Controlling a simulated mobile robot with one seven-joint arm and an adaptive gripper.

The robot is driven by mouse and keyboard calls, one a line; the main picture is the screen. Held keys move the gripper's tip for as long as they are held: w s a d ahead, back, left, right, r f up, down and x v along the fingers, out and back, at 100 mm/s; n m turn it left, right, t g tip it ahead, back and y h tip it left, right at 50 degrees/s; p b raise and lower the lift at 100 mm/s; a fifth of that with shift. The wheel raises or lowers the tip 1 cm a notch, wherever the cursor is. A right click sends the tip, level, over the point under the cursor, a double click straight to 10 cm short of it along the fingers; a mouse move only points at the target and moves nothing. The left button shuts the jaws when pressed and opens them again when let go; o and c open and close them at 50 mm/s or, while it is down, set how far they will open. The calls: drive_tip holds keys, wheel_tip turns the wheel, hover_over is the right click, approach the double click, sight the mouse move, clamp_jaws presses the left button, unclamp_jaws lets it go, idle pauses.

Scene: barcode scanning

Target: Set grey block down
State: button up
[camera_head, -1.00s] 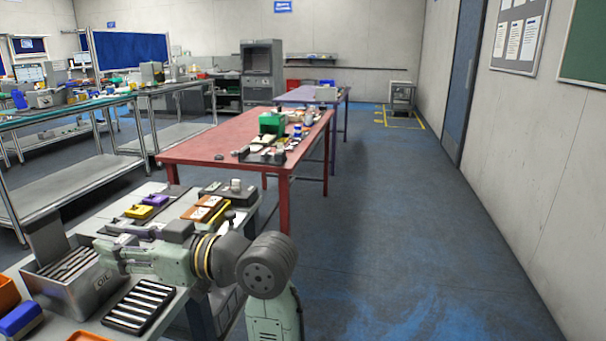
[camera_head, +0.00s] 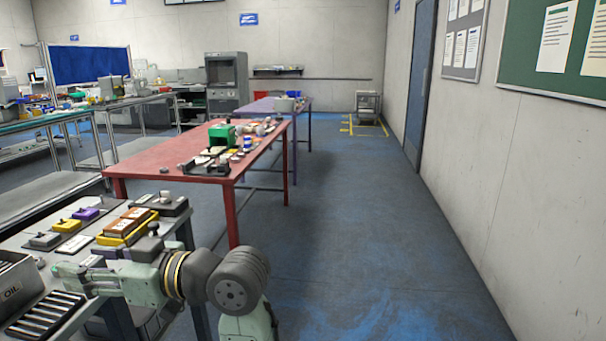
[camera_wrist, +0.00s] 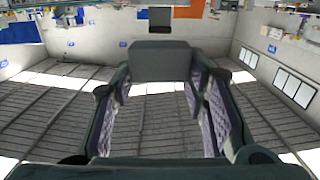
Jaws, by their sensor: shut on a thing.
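My gripper (camera_wrist: 160,85) fills the middle of the wrist view, with its two fingers on either side. It is shut on a dark grey block (camera_wrist: 160,60) at the fingertips. In the head view my gripper (camera_head: 62,269) is at the lower left, beside the metal bin; the held block cannot be made out clearly there. A row of small blocks lies on the near bench: a grey block (camera_head: 45,240), a yellow block (camera_head: 67,226) and a purple block (camera_head: 86,214).
The metal bin marked OIL (camera_head: 14,290) stands at the left edge, with a slotted black rack (camera_head: 45,315) beside it. Brown and yellow trays (camera_head: 125,226) lie right of the blocks. A red table (camera_head: 150,165) stands beyond; the floor to its right is clear.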

drive_tip(key=shift+d, duration=0.2)
drive_tip(key=w+d+f+m+t+h, duration=0.1)
drive_tip(key=w+d+f+m+t, duration=0.15)
drive_tip(key=w+f, duration=0.35)
drive_tip(key=w+d+f+m+t+h, duration=0.2)
drive_tip(key=w+f+t, duration=0.2)
drive_tip(key=w, duration=0.5)
drive_tip(key=w+d+f+m+t+h, duration=0.1)
drive_tip(key=w+d+f+m+t, duration=0.15)
drive_tip(key=w+f, duration=0.4)
drive_tip(key=w+d+f+m+t+h, duration=0.2)
drive_tip(key=w+d+f+t+h, duration=0.15)
drive_tip(key=f, duration=0.45)
drive_tip(key=w+d+f+m+t+h, duration=0.2)
drive_tip(key=d+f+m, duration=0.1)
drive_tip(key=d+f, duration=0.3)
drive_tip(key=s+d+f+m+h, duration=0.1)
drive_tip(key=s+d+f+h, duration=0.1)
drive_tip(key=d+f, duration=0.4)
drive_tip(key=s+d+f+m+t+h, duration=0.1)
drive_tip(key=d+f, duration=0.5)
drive_tip(key=f, duration=0.6)
drive_tip(key=s+d+f+m+h, duration=0.3)
drive_tip(key=s+d+f+h, duration=0.2)
drive_tip(key=f, duration=0.4)
drive_tip(key=shift+s+d+f+t, duration=0.35)
drive_tip(key=shift+s+d, duration=0.15)
drive_tip(key=shift+s, duration=0.55)
